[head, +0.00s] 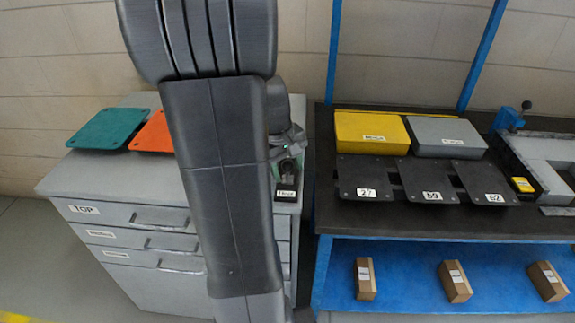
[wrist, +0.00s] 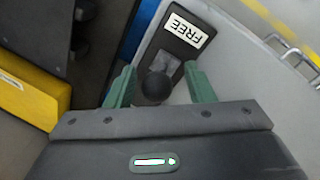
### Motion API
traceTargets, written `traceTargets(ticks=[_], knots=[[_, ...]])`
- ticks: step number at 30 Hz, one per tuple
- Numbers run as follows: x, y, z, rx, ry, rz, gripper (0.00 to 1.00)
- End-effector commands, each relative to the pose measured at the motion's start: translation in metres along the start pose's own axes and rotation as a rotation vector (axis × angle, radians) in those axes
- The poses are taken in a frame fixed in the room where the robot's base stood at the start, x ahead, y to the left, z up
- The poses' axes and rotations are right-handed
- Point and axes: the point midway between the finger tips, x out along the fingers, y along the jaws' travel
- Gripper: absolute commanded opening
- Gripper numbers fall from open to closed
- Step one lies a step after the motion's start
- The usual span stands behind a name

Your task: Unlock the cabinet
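The grey cabinet (head: 130,225) stands at left in the head view, with several drawers, the uppermost labelled TOP. All its drawers look shut. On its right top corner is a dark lock plate with a FREE label (head: 286,193); the label also shows upside down in the wrist view (wrist: 182,31). A lever with a black ball knob (wrist: 157,88) sits on that plate. My gripper (wrist: 159,70) is open, its green fingers on either side of the knob with gaps visible. In the head view my arm hides part of the cabinet and the gripper is only partly seen.
Teal (head: 108,129) and orange (head: 153,135) plates lie on the cabinet top. To the right, a dark bench (head: 330,215) holds yellow (head: 372,131) and grey (head: 446,137) cases and numbered black plates. Boxes (head: 366,278) stand on the blue shelf below.

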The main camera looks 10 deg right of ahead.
Motion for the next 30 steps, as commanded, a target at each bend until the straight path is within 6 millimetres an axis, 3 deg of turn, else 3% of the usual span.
traceTargets(ticks=[11, 24, 30], knots=[[-0.008, 0.001, -0.001, 0.000, 0.005, 0.003, 0.48], [-0.100, 0.001, -0.002, -0.001, 0.007, 0.003, 0.48], [-0.129, 0.000, -0.001, 0.000, 0.004, 0.002, 0.48]])
